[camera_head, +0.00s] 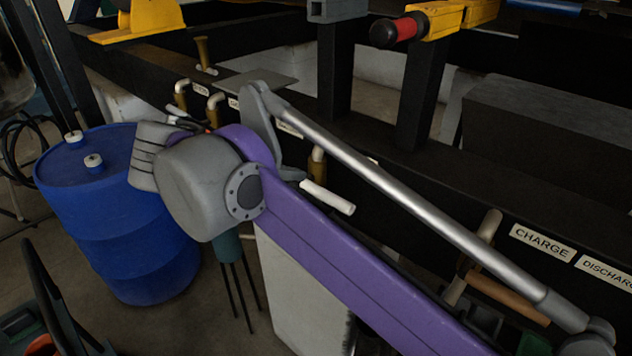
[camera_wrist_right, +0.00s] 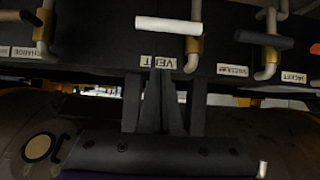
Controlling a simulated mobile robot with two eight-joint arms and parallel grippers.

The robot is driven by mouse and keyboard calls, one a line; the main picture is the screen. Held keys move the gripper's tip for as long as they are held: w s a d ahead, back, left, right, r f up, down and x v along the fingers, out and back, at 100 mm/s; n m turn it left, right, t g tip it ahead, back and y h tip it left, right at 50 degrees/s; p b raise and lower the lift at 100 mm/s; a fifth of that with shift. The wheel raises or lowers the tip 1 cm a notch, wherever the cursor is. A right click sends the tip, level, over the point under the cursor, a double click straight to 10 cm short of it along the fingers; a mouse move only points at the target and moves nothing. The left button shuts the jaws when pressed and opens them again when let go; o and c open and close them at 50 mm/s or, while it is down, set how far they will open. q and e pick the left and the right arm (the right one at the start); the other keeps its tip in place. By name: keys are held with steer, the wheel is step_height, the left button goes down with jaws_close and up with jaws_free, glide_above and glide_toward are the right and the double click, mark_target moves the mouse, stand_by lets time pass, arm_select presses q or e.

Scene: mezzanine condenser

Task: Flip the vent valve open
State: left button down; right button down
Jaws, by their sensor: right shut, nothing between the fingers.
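The vent valve has a white bar handle (camera_head: 328,197) on a brass body (camera_head: 317,165) at the black beam. In the right wrist view the picture is upside down: its white handle (camera_wrist_right: 168,25) lies sideways beside the brass body (camera_wrist_right: 194,45), and the VENT label (camera_wrist_right: 158,62) is close by. My left gripper is not seen.
The black beam carries other valves, with labels CHARGE (camera_head: 542,242) and VACUUM (camera_wrist_right: 233,68). A blue drum (camera_head: 130,220) stands left of my arm. Dark posts (camera_head: 335,75) rise from the beam.

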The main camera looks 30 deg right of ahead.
steer(key=shift+s+r, duration=0.1)
steer(key=shift+s, duration=0.15)
steer(key=a+f+b+x, duration=0.1)
steer(key=f+x, duration=0.1)
steer(key=x, duration=1.1)
steer(key=shift+s+a+f+b, duration=0.15)
steer(key=shift+s+a+b, duration=0.05)
steer(key=shift+a+b, duration=0.1)
